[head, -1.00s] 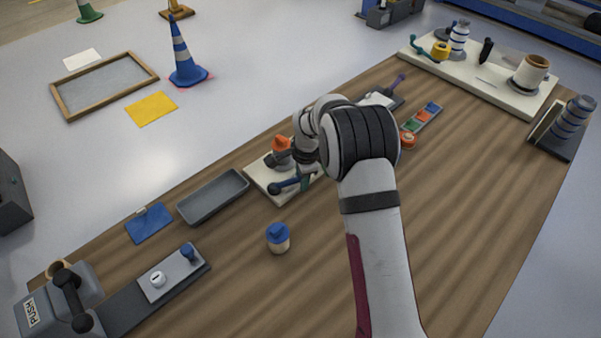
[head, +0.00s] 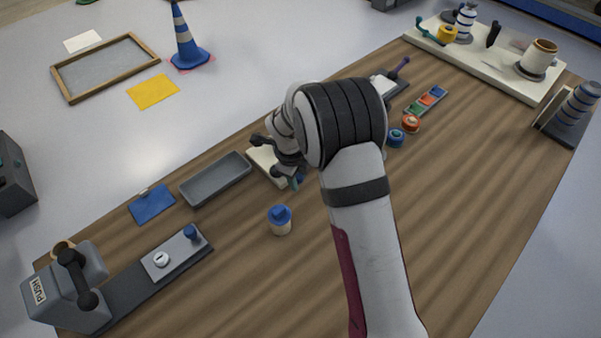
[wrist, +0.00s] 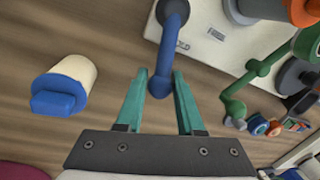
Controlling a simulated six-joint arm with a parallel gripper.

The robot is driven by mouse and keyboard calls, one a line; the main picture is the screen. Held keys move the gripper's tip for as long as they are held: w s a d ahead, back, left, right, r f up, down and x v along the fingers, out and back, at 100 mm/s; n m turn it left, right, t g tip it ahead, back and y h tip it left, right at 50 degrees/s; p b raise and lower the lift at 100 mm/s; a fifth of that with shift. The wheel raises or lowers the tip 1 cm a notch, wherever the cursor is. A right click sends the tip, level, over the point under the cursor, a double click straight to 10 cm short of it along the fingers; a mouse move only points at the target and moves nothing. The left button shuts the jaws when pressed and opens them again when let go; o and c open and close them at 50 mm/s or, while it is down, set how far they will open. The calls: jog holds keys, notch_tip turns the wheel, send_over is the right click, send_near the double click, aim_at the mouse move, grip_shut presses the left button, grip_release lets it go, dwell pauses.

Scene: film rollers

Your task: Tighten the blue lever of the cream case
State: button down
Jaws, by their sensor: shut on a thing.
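The cream case (head: 264,164) lies on the wooden table and is mostly hidden by my arm in the head view. Its pale top (wrist: 208,38) shows at the upper middle of the wrist view. The blue lever (wrist: 164,82) reaches down from the case, with its rounded end between my teal fingers. My gripper (wrist: 160,73) is shut on this lever. In the head view only a bit of my gripper (head: 297,179) shows below my wrist, and the lever is hidden there.
A cream jar with a blue cap (head: 280,220) stands in front of the case, left of my fingers in the wrist view (wrist: 66,85). A green lever (wrist: 250,82) is to the right. A grey tray (head: 216,180) lies left of the case.

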jog(key=shift+s+a+m, duration=0.2)
jog(key=shift+s+m, duration=0.05)
jog(key=shift+m, duration=0.15)
dwell(0.3)
jog(key=c, duration=0.5)
grip_release()
jog(key=shift+c, duration=0.2)
notch_tip(320, 180, up, 16)
jog(key=s+a, duration=0.1)
jog(key=s, duration=0.1)
jog(key=shift+s+a+f, duration=0.25)
jog(key=shift+s+a, duration=0.05)
jog(key=shift+a, duration=0.05)
